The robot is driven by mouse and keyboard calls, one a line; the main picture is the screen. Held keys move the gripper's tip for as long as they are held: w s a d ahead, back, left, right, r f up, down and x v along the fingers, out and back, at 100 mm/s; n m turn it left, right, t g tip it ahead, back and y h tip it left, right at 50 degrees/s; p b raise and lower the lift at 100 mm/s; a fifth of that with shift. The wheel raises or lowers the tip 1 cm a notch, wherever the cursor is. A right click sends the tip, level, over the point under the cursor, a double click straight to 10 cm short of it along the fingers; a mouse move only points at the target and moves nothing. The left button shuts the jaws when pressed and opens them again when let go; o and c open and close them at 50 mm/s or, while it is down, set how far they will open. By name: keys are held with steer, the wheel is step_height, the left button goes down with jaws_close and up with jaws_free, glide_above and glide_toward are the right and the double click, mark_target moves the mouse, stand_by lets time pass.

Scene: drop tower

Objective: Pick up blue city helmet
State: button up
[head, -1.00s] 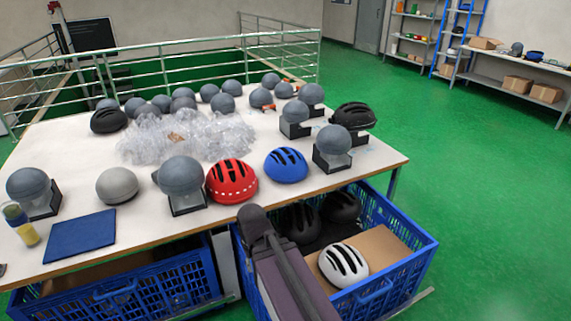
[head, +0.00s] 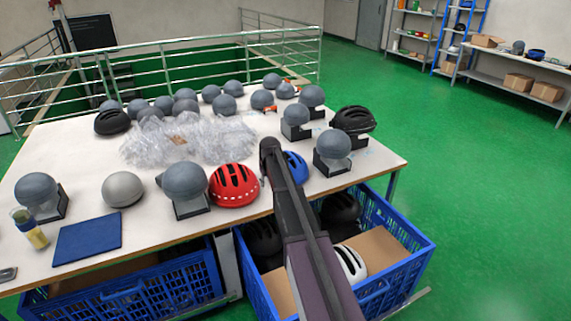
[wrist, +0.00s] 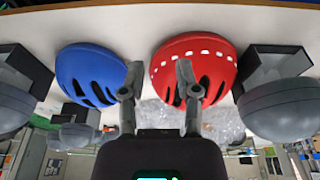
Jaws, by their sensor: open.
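The blue city helmet (head: 297,167) sits on the white table near its front edge, mostly hidden behind my arm in the head view. In the wrist view, which looks upside down, the blue helmet (wrist: 88,73) is at left, beside my left finger. The red helmet (head: 233,185) sits next to it on the table, and it shows at right in the wrist view (wrist: 195,68). In the head view the gripper itself is hidden by the arm.
Grey headforms on black stands, such as one right of the blue helmet (head: 332,150), crowd the table (head: 150,235). Clear plastic wrap (head: 190,140) lies in the middle. A blue crate (head: 410,262) with black and white helmets stands below the front edge.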

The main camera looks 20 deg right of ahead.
steer(key=w+d+r+t+p, duration=0.1)
steer(key=w+d+r, duration=0.1)
steer(key=w+d, duration=0.6)
steer(key=w+d+r+p, duration=0.2)
steer(key=w+d, duration=0.6)
steer(key=w, duration=0.2)
steer(key=shift+w+d+r+t+h, duration=0.35)
steer(key=shift+t+h, duration=0.05)
steer(key=shift+f, duration=0.15)
steer(key=b+x, duration=0.8)
steer(key=shift+w+f, duration=0.1)
steer(key=shift+f, duration=0.1)
steer(key=shift+f, duration=0.1)
steer(key=shift+b+x, duration=2.4)
steer(key=shift+x, duration=0.1)
steer(key=shift+a, duration=0.15)
jaws_close()
